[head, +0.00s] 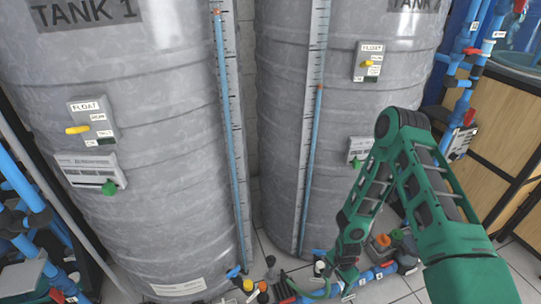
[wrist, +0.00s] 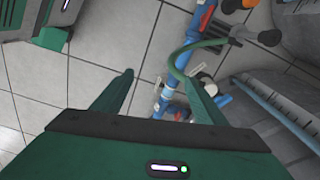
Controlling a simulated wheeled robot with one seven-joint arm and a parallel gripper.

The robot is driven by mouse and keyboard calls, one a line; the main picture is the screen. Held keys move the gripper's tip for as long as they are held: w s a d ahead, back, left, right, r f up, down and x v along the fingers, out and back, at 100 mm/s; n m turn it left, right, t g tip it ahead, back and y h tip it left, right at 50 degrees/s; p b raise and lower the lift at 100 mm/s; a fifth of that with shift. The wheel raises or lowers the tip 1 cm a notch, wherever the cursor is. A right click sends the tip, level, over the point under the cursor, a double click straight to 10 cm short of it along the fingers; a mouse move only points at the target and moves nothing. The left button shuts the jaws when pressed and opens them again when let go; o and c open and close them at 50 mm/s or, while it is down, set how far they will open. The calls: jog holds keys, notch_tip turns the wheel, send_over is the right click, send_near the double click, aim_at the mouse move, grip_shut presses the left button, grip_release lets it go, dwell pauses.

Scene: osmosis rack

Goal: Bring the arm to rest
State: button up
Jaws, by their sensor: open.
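My green arm shows in the head view. It rises from the lower right to a bent elbow and reaches down toward the floor between and in front of the two tanks. My gripper (wrist: 158,80) is in the wrist view, with its two green fingers apart and nothing held between them. Blue pipe (wrist: 165,95) on the floor shows beyond and between the fingers. In the head view the gripper end is low, among the pipe fittings, and its fingers are hard to make out.
Grey Tank 1 (head: 130,170) stands at left and a second grey tank (head: 345,150) at centre right. Both carry float switch boxes. Blue pipes and valves (head: 270,290) run along the floor. A wooden cabinet (head: 490,150) is at right. Tiled floor (wrist: 115,35) is partly clear.

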jog(key=d+r+n+h, duration=0.1)
jog(key=d+r, duration=0.4)
jog(key=r, duration=0.6)
jog(key=d+r+n, duration=0.1)
jog(key=d+r, duration=0.4)
jog(key=r, duration=0.7)
jog(key=d+r+n+h, duration=0.1)
jog(key=d+r, duration=0.4)
jog(key=r, duration=0.6)
jog(key=s+d+r+n, duration=0.1)
jog(key=s+r, duration=0.4)
jog(key=r, duration=0.2)
jog(key=s+d+r, duration=0.1)
jog(key=s+r, duration=0.4)
jog(key=r, duration=0.2)
jog(key=s+a+r+y, duration=0.1)
jog(key=s+r, duration=0.2)
jog(key=s, duration=0.3)
jog(key=s+a+r+n+y, duration=0.1)
jog(key=s+r, duration=0.3)
jog(key=s, duration=0.3)
jog(key=shift+s+r+n, duration=0.2)
jog(key=shift+r+n, duration=0.1)
